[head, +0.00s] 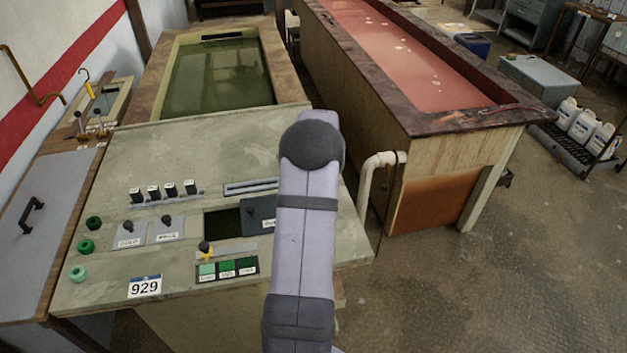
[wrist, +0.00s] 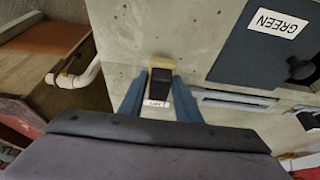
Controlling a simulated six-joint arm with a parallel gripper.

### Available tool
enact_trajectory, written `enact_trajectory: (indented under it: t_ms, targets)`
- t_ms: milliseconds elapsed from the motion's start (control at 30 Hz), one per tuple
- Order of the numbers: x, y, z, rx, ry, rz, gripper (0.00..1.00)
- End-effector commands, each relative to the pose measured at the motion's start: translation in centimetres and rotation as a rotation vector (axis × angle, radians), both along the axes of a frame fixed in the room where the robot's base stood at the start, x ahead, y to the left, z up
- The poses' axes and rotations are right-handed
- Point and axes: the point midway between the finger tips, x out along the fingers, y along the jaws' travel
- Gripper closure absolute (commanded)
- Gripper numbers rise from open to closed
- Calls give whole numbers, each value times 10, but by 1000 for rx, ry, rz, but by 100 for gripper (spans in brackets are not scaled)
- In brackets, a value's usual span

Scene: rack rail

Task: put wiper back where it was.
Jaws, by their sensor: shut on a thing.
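In the wrist view, my gripper (wrist: 160,80) has its two blue fingers shut on a small black piece with a tan strip along its far edge, which I take to be the wiper (wrist: 161,77). A small white label shows at its near end, too small to read. It is close over the grey control panel (wrist: 122,22); I cannot tell whether it touches. In the head view my arm hides the gripper and the piece. The same panel (head: 130,260) shows there.
A dark plate labelled GREEN (wrist: 262,42) and a pale slot (wrist: 235,98) lie right of my gripper in the wrist view. Switches (head: 172,190), knobs and buttons stand on the panel. A white pipe (head: 368,172) and green (head: 220,75) and red tanks (head: 400,45) are close by.

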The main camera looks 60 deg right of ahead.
Motion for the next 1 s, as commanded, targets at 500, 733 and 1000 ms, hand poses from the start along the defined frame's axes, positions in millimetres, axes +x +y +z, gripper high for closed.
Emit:
enact_trajectory:
  t_ms: [500, 733, 1000]
  targets:
    - [0, 0, -11, -2, -1, 0, 90]
    - [0, 0, -9, -1, 0, 0, 51]
    - [0, 0, -5, -1, 0, 0, 51]
